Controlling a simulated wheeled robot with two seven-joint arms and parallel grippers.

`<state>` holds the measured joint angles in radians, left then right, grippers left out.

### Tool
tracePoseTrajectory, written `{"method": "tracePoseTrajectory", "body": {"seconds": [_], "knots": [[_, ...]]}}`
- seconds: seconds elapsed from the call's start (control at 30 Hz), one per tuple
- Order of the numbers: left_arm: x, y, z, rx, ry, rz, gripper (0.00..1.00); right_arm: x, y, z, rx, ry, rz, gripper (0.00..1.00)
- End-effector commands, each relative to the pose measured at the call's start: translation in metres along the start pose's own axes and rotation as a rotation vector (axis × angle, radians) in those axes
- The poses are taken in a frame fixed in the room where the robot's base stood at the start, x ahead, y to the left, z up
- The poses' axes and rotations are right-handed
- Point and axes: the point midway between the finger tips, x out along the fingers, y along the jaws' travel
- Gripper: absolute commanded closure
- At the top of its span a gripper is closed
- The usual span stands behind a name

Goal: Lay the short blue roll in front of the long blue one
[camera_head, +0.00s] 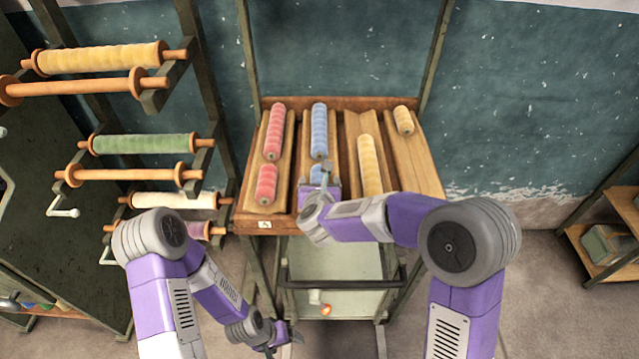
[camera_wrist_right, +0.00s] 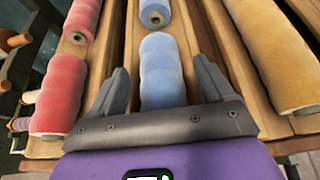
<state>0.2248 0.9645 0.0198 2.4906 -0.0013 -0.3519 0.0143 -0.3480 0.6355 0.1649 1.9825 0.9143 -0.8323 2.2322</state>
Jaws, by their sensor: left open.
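The long blue roll (camera_head: 319,130) lies in the second groove from the left of the wooden rack. The short blue roll (camera_head: 316,173) lies in the same groove, in front of it and mostly hidden by my right gripper (camera_head: 326,178) in the head view. In the right wrist view the short blue roll (camera_wrist_right: 162,72) lies between the two spread fingers of my right gripper (camera_wrist_right: 162,92), with gaps on both sides. The end of the long blue roll (camera_wrist_right: 155,14) shows just beyond it. My left gripper (camera_head: 284,340) is open and empty, low in front of the rack.
Long and short red rolls (camera_head: 274,132) lie in the left groove. A long yellow roll (camera_head: 369,165) is in the groove to the right, and a short yellow roll (camera_head: 403,120) in the rightmost. A spool stand (camera_head: 110,60) is at the left. A wheeled cart (camera_head: 335,268) stands below.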

Motion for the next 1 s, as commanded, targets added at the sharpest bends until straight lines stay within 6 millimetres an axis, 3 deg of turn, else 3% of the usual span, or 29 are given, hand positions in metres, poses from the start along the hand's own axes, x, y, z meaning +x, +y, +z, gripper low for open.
{"method": "tracePoseTrajectory", "body": {"seconds": [0.27,0.47,0.8,1.0], "knots": [[-0.001,0.0,0.0,0.0,0.0,0.0,0.21,0.0,0.0,0.001,0.0,0.0,0.0,0.2],[-0.015,0.006,0.001,0.0,0.0,0.0,0.21,-0.005,0.0,0.01,-0.001,0.001,0.0,0.2],[-0.017,0.006,0.001,0.0,0.0,0.0,0.21,-0.083,0.001,0.009,-0.002,-0.003,0.002,0.2],[-0.019,0.007,0.001,0.0,0.0,0.0,0.21,-0.113,0.001,0.008,-0.001,-0.001,0.001,0.2]]}}
